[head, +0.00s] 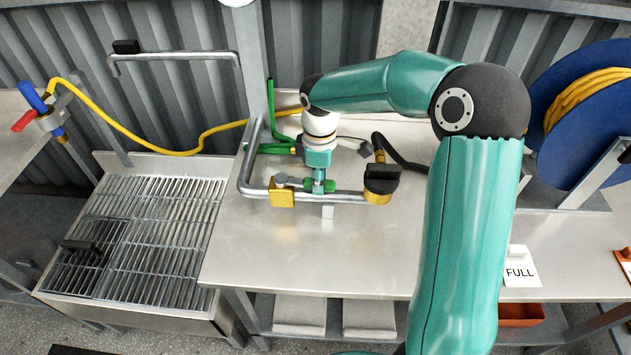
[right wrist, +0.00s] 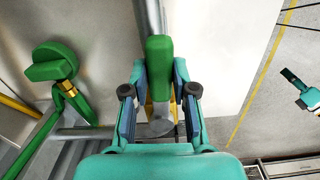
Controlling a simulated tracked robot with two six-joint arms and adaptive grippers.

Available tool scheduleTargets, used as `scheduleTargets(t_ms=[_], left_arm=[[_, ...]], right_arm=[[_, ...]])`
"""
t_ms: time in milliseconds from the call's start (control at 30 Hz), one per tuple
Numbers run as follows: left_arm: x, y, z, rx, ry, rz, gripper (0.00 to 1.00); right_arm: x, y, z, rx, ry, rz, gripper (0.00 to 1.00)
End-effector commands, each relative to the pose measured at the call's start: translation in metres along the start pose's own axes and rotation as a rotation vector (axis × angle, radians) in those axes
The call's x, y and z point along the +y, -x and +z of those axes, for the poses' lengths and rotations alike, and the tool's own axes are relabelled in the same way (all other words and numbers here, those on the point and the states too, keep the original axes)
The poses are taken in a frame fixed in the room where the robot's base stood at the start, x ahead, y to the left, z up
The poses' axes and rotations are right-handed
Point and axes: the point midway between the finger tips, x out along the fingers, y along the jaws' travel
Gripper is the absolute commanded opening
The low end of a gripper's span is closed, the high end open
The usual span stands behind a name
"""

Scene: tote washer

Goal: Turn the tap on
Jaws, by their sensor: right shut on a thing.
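The tap's green lever (right wrist: 160,62) stands upright in the right wrist view, between the two fingers of my right gripper (right wrist: 159,108). In the head view, my right gripper (head: 319,183) points down at the metal pipe (head: 340,196) over the bench, with bits of green (head: 306,184) beside its fingers. It is shut on the green lever. The lever's lower end and the finger contacts are partly hidden. A teal part with a dark tip at the right edge of the right wrist view looks like my left gripper (right wrist: 300,90); its jaws are too small to read.
A grated basin (head: 150,230) stands left; a blue hose reel (head: 575,110) stands right.

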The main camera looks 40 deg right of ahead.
Motion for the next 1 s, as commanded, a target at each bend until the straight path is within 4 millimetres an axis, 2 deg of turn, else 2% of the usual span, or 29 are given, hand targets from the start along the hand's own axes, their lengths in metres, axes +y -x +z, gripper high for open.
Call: scheduleTargets(t_ms=[267,300,400,433,767,867,1000], left_arm=[[0.000,0.000,0.000,0.000,0.000,0.000,0.40],[0.000,0.000,0.000,0.000,0.000,0.000,0.40],[0.000,0.000,0.000,0.000,0.000,0.000,0.40],[0.000,0.000,0.000,0.000,0.000,0.000,0.40],[0.000,0.001,0.000,0.000,0.000,0.000,0.40],[0.000,0.001,0.000,0.000,0.000,0.000,0.40],[0.000,0.001,0.000,0.000,0.000,0.000,0.40]], right_arm=[[0.003,0.003,-0.002,0.009,0.007,0.012,0.00],[0.003,0.003,-0.002,0.008,0.007,0.013,0.33],[0.003,0.002,-0.002,0.007,0.006,0.011,0.50],[0.002,0.002,-0.001,0.006,0.006,0.010,0.52],[0.001,0.003,-0.001,0.003,0.003,0.006,0.52],[0.002,0.010,-0.001,0.004,0.003,0.007,0.52],[0.002,0.030,-0.001,0.005,0.003,0.009,0.52]])
